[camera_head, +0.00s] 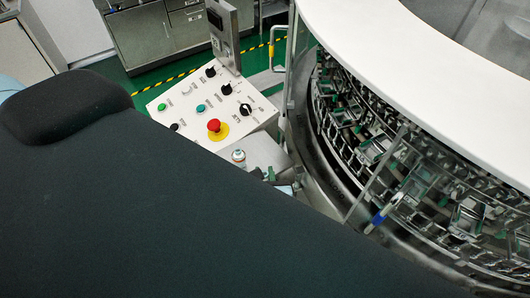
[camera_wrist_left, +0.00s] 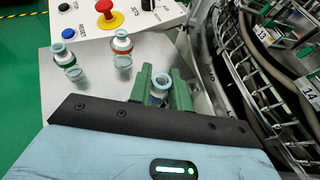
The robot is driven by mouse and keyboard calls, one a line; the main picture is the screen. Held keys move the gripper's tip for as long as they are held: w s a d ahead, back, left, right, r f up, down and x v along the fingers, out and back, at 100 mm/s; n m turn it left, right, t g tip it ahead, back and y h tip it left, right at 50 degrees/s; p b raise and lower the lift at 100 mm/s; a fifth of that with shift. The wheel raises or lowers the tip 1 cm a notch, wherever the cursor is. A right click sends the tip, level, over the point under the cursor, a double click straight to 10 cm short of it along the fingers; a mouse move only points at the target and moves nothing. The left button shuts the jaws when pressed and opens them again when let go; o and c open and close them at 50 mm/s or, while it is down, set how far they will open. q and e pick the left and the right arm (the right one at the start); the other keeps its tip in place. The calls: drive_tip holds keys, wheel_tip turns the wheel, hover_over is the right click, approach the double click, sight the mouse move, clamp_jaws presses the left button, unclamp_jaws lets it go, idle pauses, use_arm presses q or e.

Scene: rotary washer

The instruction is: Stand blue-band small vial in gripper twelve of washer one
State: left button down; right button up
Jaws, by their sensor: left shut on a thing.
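My left gripper (camera_wrist_left: 161,88) has its green fingers closed around a small clear vial with a pale blue-grey top (camera_wrist_left: 160,84). The washer (camera_head: 345,150) is on the right, a ring of metal vial grippers. Tags 13 (camera_wrist_left: 262,32) and 14 (camera_wrist_left: 310,92) show in the left wrist view; I cannot make out a tag 12. My right gripper is not in view.
Two more vials stand on the grey metal surface (camera_wrist_left: 90,95): one with an orange band (camera_wrist_left: 121,43), one with a greenish band (camera_wrist_left: 66,60). A control panel (camera_head: 190,110) with a red stop button stands behind. A clear guard (camera_head: 375,175) edges the washer.

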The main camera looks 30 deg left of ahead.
use_arm(q)
drive_tip(key=shift+s+d, duration=0.2)
drive_tip(key=shift+s, duration=0.1)
drive_tip(key=w+r+m+t+h, duration=0.2)
drive_tip(key=r+m+h, duration=0.5)
drive_tip(key=r, duration=0.4)
drive_tip(key=shift+w+d+t+h, duration=0.25)
drive_tip(key=shift+w+t+h, duration=0.15)
drive_tip(key=shift+w, duration=0.1)
